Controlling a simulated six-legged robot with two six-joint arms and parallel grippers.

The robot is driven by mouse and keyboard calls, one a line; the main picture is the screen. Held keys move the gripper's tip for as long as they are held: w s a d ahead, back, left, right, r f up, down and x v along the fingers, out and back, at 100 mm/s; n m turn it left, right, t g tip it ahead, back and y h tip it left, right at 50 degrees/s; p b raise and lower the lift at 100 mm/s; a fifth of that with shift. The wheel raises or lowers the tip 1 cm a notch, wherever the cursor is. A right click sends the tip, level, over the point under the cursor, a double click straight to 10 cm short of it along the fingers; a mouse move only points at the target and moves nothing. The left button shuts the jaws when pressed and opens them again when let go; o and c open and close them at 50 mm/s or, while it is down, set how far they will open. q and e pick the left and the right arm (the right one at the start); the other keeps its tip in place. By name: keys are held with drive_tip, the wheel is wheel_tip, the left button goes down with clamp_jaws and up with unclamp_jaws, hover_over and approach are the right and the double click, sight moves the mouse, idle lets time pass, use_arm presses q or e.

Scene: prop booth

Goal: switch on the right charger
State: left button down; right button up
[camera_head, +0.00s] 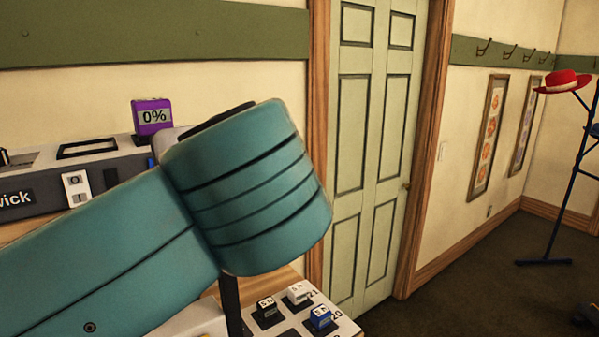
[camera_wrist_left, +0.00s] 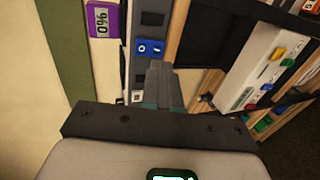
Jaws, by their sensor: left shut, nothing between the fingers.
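A grey charger unit (camera_head: 110,178) with a label ending in "wick" stands at the left in the head view, a white switch plate (camera_head: 76,187) on its front. A purple display (camera_head: 152,116) reading 0% stands above it and also shows in the left wrist view (camera_wrist_left: 103,19). My teal left arm hides the unit's right part. In the wrist view my left gripper (camera_wrist_left: 159,70) is shut and empty, its tips just below a blue label or button (camera_wrist_left: 150,47) on a grey unit (camera_wrist_left: 152,5). I cannot tell whether they touch. My right gripper is not in view.
A white tray (camera_head: 346,325) with several small labelled blocks lies below my arm. The wrist view shows a pale box (camera_wrist_left: 262,62) with coloured blocks at the right. A green door (camera_head: 365,150) stands behind, and a coat stand (camera_head: 570,180) with a red hat is at the far right.

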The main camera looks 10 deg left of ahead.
use_arm(q)
drive_tip(key=shift+y, duration=0.3)
drive_tip(key=x, duration=0.5)
drive_tip(key=shift+w+a+f, duration=0.15)
drive_tip(key=shift+a+f, duration=0.05)
drive_tip(key=shift+f, duration=0.05)
